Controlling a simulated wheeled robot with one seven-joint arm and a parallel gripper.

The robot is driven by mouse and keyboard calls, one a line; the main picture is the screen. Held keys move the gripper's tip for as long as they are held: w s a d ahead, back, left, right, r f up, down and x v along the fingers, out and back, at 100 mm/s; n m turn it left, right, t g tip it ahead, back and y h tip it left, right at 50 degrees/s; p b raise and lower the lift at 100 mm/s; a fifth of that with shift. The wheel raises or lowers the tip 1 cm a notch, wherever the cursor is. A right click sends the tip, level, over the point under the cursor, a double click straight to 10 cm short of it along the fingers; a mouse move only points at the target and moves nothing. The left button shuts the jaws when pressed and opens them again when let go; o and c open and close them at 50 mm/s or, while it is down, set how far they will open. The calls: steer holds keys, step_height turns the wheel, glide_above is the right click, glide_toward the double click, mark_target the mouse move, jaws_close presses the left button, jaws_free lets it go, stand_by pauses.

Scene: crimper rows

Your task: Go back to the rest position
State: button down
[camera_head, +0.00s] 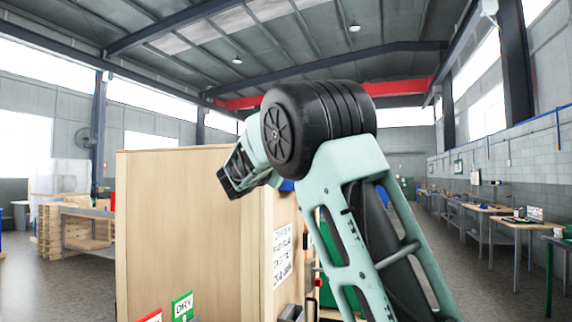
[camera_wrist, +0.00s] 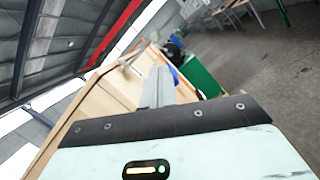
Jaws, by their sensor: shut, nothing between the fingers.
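My gripper shows in the wrist view as narrow grey fingers (camera_wrist: 158,86) pressed together, with nothing between them. In the head view my arm rises from the lower right, bends at the black elbow drum, and its far end points left and down. That dark end is in front of the upper part of a tall light-wood cabinet (camera_head: 185,225). The fingers themselves are hard to make out in the head view. The cabinet's wooden side also shows in the wrist view (camera_wrist: 92,108), beyond my gripper.
Green and red signs, one reading DRY (camera_head: 182,306), stand at the cabinet's lower front. A paper notice (camera_head: 283,256) is on its right side. Workbenches (camera_head: 517,222) line the right wall. A wooden pallet stack (camera_head: 50,232) stands at left. The right aisle floor looks clear.

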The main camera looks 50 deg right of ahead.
steer(key=shift+a, duration=0.25)
stand_by(0.4)
steer(key=s+a+f+m+y, duration=0.1)
steer(key=s+a+f+y, duration=0.35)
steer(key=a+f, duration=0.85)
steer(key=s+a+f+m+y, duration=0.1)
steer(key=a+f+y, duration=0.8)
steer(key=f, duration=0.5)
steer(key=s+a+f+m+g+y+b, duration=0.1)
steer(key=s+a+f+y, duration=0.1)
steer(key=s+a+f, duration=0.4)
steer(key=s+a+f+m+g+y, duration=0.1)
steer(key=s+a, duration=0.3)
steer(key=a, duration=0.5)
steer(key=s+a+f+m+g+y, duration=0.1)
steer(key=s+a+f, duration=0.1)
steer(key=s, duration=0.4)
steer(key=s+a+f+g+y, duration=0.1)
steer(key=s+a+f, duration=0.1)
steer(key=s+a, duration=0.3)
steer(key=s+a+f+m+g+y, duration=0.1)
steer(key=s+a+f+y, duration=0.1)
steer(key=s, duration=0.6)
steer(key=shift+a+f+m, duration=0.25)
steer(key=shift+a+m, duration=0.05)
steer(key=shift+a, duration=0.5)
